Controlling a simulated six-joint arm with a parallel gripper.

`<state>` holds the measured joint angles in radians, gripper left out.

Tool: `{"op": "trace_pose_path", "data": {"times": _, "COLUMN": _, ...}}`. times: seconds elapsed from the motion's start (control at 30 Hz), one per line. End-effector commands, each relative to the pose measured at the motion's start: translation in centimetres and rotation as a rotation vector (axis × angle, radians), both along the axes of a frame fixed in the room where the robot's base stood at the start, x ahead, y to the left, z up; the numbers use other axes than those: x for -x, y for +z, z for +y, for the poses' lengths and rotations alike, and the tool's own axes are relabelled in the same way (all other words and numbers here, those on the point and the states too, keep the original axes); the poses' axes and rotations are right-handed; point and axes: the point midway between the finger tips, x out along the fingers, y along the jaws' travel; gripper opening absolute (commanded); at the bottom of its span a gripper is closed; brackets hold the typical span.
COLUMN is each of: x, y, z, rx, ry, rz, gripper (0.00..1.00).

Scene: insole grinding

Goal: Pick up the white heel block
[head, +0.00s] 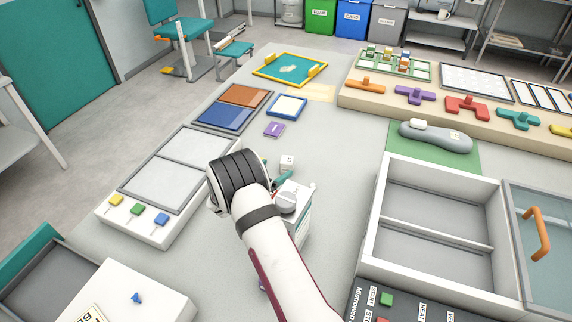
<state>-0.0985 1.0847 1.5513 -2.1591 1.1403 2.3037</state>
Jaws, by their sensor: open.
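A small white block (418,123) lies on the left end of a grey insole-shaped form (440,138), which rests on a green mat (468,160). Another small white cube (287,162) with a dark mark on it stands near the middle of the table, just right of my arm's black-banded joint. I cannot tell for sure which of the two is the heel block. My arm reaches up from the bottom edge and ends in view at that joint. I cannot make out my gripper's fingers; the arm hides what lies beneath it.
A white unit with a grey round top (287,203) stands close against my arm. A white two-part box (380,225) fills the right, with a glass door (545,215) beside it. A purple card (274,129) lies behind. The tabletop between cube and green mat is clear.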

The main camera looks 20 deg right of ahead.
Motion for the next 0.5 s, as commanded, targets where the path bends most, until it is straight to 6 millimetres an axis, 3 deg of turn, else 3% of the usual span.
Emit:
{"op": "trace_pose_path", "data": {"times": 0.37, "x": -3.6, "y": -2.7, "z": -4.4, "rx": 0.0, "ry": -0.001, "rz": 0.0, "gripper": 0.97}}
{"op": "trace_pose_path", "data": {"times": 0.5, "x": -4.0, "y": -3.0, "z": -4.9, "rx": -0.001, "ry": 0.002, "rz": 0.001, "gripper": 0.97}}
